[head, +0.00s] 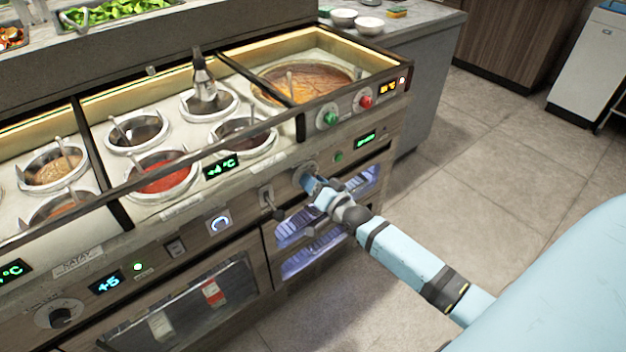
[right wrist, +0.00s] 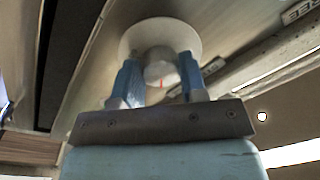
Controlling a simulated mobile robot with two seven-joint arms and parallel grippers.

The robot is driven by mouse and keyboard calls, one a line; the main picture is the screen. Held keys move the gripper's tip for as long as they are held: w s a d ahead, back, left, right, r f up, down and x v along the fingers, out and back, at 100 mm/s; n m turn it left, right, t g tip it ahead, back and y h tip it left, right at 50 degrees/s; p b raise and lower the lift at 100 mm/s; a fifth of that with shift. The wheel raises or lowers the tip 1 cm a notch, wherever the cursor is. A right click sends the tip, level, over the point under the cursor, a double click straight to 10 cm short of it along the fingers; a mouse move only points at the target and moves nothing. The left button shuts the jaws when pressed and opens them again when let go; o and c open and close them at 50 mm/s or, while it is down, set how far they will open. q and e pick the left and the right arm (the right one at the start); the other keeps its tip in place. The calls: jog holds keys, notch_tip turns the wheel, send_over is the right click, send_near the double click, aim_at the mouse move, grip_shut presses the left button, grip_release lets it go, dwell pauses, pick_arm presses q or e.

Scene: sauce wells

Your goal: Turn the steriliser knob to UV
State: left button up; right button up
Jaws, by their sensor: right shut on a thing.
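The steriliser knob (right wrist: 160,68) is a pale round knob with a small red mark, on a wide white disc (right wrist: 160,30) in the right wrist view. My right gripper (right wrist: 161,78) is shut on it, with one blue finger on each side. In the head view my right gripper (head: 314,186) reaches the counter's front panel, and it mostly hides the knob. The steriliser cabinet (head: 312,238), glowing blue-violet inside, is just below. A small green display (head: 366,138) is up and to the right of the gripper. I cannot read the knob's setting. My left gripper is not in view.
Sauce wells (head: 165,172) are set in the counter top. A red knob (head: 362,101) and a green knob (head: 327,118) sit above right of my gripper, and a small lever (head: 271,203) sits to its left. The floor (head: 480,180) at right is clear.

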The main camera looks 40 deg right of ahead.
dwell(0.3)
jog(key=o, duration=0.9)
pick_arm(q)
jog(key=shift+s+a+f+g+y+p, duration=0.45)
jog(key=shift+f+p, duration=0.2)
jog(key=shift+p, duration=0.6)
pick_arm(e)
jog(key=s, duration=0.4)
jog(key=s+d, duration=0.1)
jog(key=s, duration=0.8)
jog(key=shift+s+d+f, duration=0.3)
jog(key=shift+s, duration=0.1)
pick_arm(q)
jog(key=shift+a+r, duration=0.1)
pick_arm(e)
jog(key=shift+r, duration=0.1)
